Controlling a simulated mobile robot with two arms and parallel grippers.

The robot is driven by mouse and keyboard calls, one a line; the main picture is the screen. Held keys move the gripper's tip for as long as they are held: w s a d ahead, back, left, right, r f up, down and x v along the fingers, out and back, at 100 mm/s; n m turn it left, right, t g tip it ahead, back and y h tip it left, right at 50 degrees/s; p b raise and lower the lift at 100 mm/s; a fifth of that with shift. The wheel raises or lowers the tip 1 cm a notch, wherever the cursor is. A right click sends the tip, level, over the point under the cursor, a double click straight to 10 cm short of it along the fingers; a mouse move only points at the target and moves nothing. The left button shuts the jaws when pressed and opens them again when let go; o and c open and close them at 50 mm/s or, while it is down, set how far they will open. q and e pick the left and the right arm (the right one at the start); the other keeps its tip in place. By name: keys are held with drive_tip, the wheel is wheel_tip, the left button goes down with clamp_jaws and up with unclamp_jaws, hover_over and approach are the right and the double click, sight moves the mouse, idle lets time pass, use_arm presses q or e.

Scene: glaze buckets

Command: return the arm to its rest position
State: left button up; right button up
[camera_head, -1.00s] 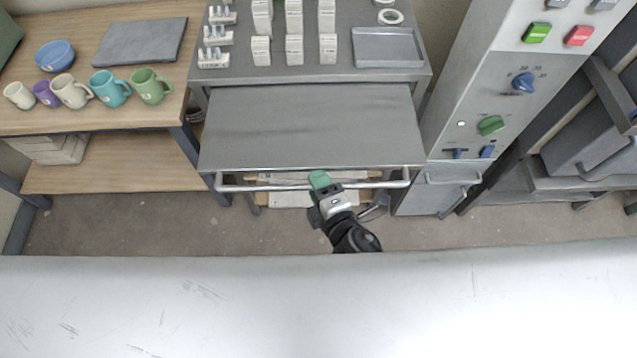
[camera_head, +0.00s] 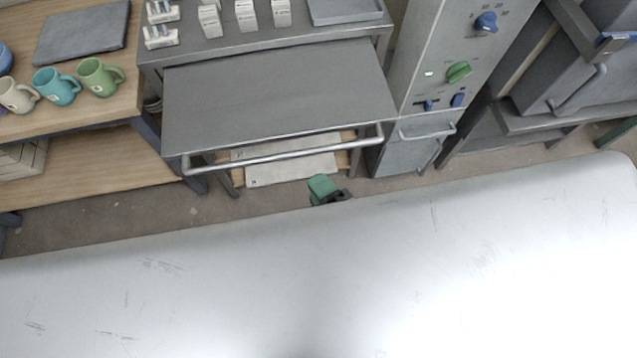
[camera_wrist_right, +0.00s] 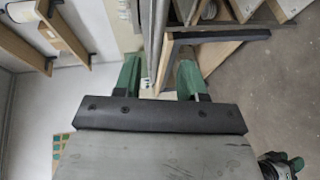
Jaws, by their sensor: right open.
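My right gripper (camera_head: 325,189) shows its green fingertip part just above the edge of a broad pale surface, which hides the rest of the arm. It is below the metal drawer's handle bar, apart from it in the picture. In the right wrist view its two green fingers (camera_wrist_right: 160,76) stand apart with nothing held between them. What looks like my left gripper, with green tips, is small at that view's lower right corner (camera_wrist_right: 283,165). Its opening is too small to judge. The left arm does not show in the head view.
A grey metal table (camera_head: 150,53) carries white boxes and a tray (camera_head: 345,10). Its pulled-out panel has a handle bar (camera_head: 285,152). A control cabinet (camera_head: 415,75) stands right of it. Mugs stand on the wooden table (camera_head: 122,105) at left. Bare floor (camera_head: 215,207) shows below.

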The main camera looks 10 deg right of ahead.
drive_tip(key=s+d+f+m+g+h, duration=0.1)
drive_tip(key=s+d+f+m+g, duration=0.15)
drive_tip(key=f, duration=0.65)
drive_tip(key=s+d+f+m+g+h, duration=0.1)
drive_tip(key=d+f+m+g+h, duration=0.15)
drive_tip(key=f, duration=0.75)
drive_tip(key=s+d+f+m+g, duration=0.1)
drive_tip(key=d+f+m+g, duration=0.15)
drive_tip(key=f, duration=0.65)
drive_tip(key=s+d+f+m+g+h, duration=0.1)
drive_tip(key=s+d+f+m+g, duration=0.2)
drive_tip(key=s+d+f+m, duration=0.2)
drive_tip(key=s+d+f+m+g+h, duration=0.1)
drive_tip(key=s+d+f+m+g, duration=0.2)
drive_tip(key=s+f, duration=0.7)
drive_tip(key=s+d+m, duration=0.2)
drive_tip(key=m, duration=0.1)
drive_tip(key=shift+s+d+m+h, duration=0.3)
drive_tip(key=shift+d+m+h, duration=0.05)
drive_tip(key=shift+d, duration=0.05)
